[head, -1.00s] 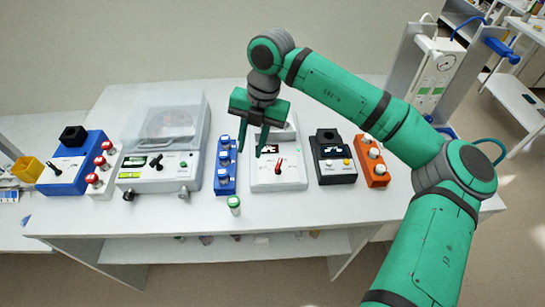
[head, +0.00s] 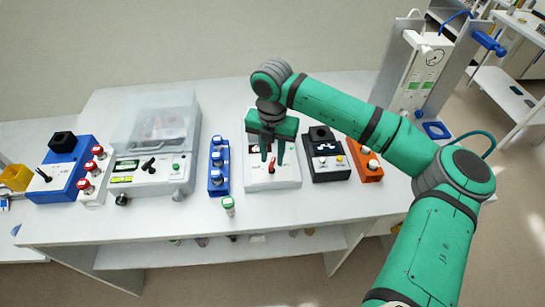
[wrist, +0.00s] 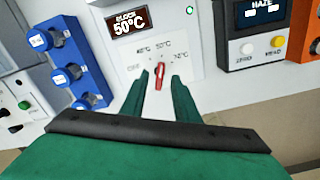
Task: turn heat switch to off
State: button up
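The heat switch is a red knob (wrist: 160,77) on the sloped front of a white block heater (head: 287,179). Around it are labels OFF at left, 40°C, 50°C and 70°C at right. The knob points up toward 50°C. The heater's display (wrist: 130,23) reads BLOCK 50°C. My gripper (head: 273,161) is above the heater's front panel, fingers pointing down. In the wrist view my gripper (wrist: 160,77) is open, with one fingertip on each side of the knob. I cannot tell whether either finger touches it. The knob (head: 271,167) shows small between the fingers in the head view.
A blue vial rack (head: 218,180) stands close left of the heater, with a green-capped vial (head: 228,206) in front. A black haze meter (head: 326,168) stands close right, then an orange rack (head: 370,173). A centrifuge (head: 157,185) with a clear lid is farther left.

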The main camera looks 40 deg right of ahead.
jog(key=shift+f, duration=0.65)
grip_shut()
jog(key=n, duration=0.4)
jog(key=shift+n, duration=2.4)
